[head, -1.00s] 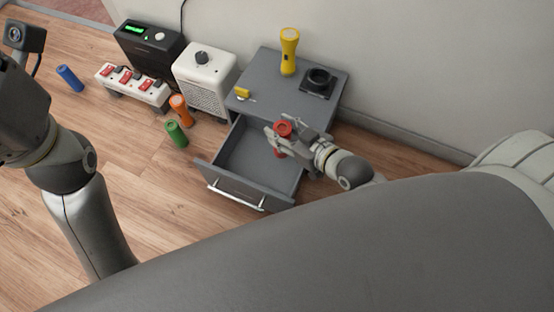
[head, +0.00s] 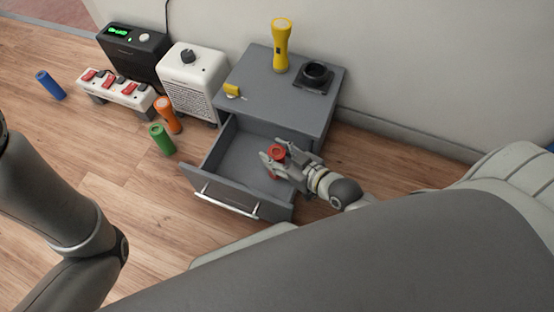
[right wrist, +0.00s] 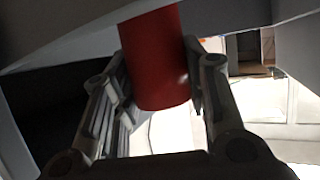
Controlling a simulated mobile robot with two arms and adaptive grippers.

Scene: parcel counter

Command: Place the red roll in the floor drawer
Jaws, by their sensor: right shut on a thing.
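The red roll (head: 277,153) is held between the fingers of my right gripper (head: 275,161), over the right part of the open floor drawer. In the right wrist view the red roll (right wrist: 156,62) stands between the two fingers (right wrist: 160,85). The grey floor drawer (head: 227,163) is pulled out from a grey cabinet (head: 262,75) and its visible inside is empty. I cannot tell how far the roll is above the drawer bottom. My left arm shows at the left edge of the head view, but its gripper is out of view.
A yellow flashlight (head: 281,46), a black round holder (head: 315,75) and a small yellow item (head: 232,89) are on the cabinet. A white heater-like box (head: 190,78) and a power strip (head: 117,89) are left.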

